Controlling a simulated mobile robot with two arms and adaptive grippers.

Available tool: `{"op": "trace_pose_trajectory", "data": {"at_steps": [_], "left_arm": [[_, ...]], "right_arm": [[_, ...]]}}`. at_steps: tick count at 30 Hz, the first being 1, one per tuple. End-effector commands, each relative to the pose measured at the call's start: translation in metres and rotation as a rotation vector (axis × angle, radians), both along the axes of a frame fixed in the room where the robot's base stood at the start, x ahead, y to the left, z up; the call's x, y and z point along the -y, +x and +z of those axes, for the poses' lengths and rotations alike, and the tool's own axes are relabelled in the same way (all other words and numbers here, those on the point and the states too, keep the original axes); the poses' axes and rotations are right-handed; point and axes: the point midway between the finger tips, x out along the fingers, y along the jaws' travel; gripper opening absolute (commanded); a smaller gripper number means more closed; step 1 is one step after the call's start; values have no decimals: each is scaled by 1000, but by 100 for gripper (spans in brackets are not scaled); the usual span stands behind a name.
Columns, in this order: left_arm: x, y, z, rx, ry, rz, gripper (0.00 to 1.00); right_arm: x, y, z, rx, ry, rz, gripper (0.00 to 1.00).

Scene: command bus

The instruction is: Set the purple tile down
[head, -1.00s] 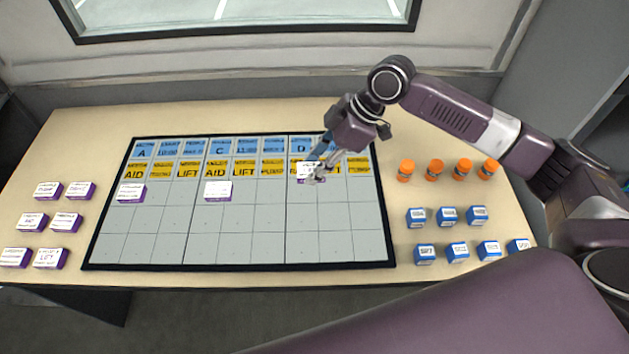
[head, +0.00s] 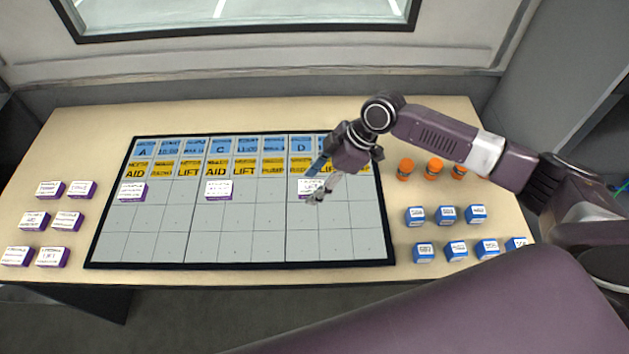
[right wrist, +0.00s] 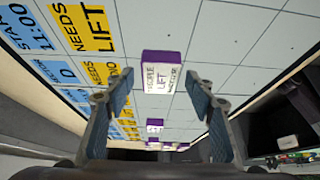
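The purple tile (head: 306,185) with a white printed label sits on the grey board (head: 240,250), in the row just below the yellow labels, under the D section. My right gripper (head: 319,193) is over its right side and hides part of it. In the right wrist view the tile (right wrist: 162,72) stands between and beyond the fingertips, with a gap on both sides. The right gripper (right wrist: 152,100) is open and holds nothing. My left gripper is not in view.
Two more purple tiles stand in the same row, under A (head: 132,192) and C (head: 218,190). Several purple tiles (head: 52,189) lie left of the board. The lower board cells are empty.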

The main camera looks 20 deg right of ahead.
Motion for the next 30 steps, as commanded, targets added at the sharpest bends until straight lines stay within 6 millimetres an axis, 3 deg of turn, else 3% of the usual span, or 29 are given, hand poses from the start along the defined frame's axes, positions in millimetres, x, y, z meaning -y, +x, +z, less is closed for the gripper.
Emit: {"op": "trace_pose_trajectory", "data": {"at_steps": [11,24,30], "left_arm": [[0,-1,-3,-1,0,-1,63],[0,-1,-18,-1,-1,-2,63],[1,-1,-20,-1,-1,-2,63]], "right_arm": [[6,0,11,3,2,-2,50],[48,-11,85,4,-1,-1,50],[57,-14,102,1,0,0,50]]}}
